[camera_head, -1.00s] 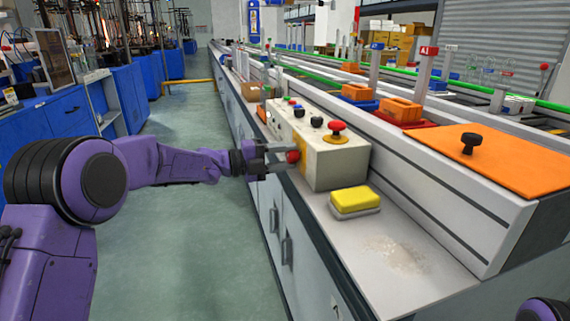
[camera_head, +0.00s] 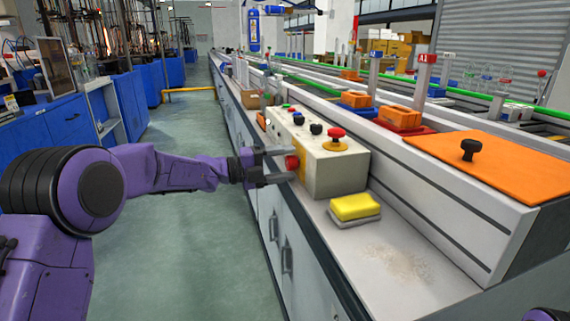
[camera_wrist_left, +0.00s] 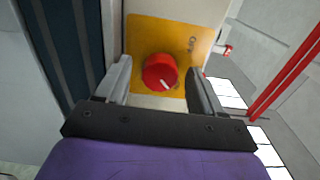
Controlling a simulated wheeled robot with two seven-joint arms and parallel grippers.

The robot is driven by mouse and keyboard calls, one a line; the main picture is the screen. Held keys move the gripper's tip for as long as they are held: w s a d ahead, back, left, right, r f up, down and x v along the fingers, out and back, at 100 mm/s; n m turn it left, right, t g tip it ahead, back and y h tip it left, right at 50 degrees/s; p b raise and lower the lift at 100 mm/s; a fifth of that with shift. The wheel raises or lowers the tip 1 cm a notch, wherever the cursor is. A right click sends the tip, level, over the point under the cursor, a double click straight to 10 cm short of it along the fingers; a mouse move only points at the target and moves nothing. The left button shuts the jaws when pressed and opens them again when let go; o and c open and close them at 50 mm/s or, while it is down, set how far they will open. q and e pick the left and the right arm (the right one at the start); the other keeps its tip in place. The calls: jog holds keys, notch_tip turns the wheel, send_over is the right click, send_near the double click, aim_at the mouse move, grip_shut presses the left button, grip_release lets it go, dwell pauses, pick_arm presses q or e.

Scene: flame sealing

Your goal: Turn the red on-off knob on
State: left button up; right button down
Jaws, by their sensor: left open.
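The red knob (camera_head: 291,163) is on the yellow-marked left face of a cream control box (camera_head: 345,172) on the bench. My left gripper (camera_head: 284,165) is at this face, with one finger above the knob and one below it. In the left wrist view the round red knob (camera_wrist_left: 158,72) sits on a yellow plate (camera_wrist_left: 181,38), its white mark pointing to the lower right. The open fingers of my left gripper (camera_wrist_left: 160,84) stand on either side of the knob, with gaps visible. My right gripper is out of view.
A red mushroom button (camera_head: 336,136) and several small knobs are on the box top. A yellow sponge (camera_head: 355,206) lies in front of the box. An orange board with a black handle (camera_head: 469,149) is at right. The aisle floor (camera_head: 190,255) is clear.

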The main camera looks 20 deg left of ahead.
pick_arm(q)
jog(key=p+v, duration=0.1)
jog(key=v, duration=0.9)
jog(key=shift+s+a, duration=0.1)
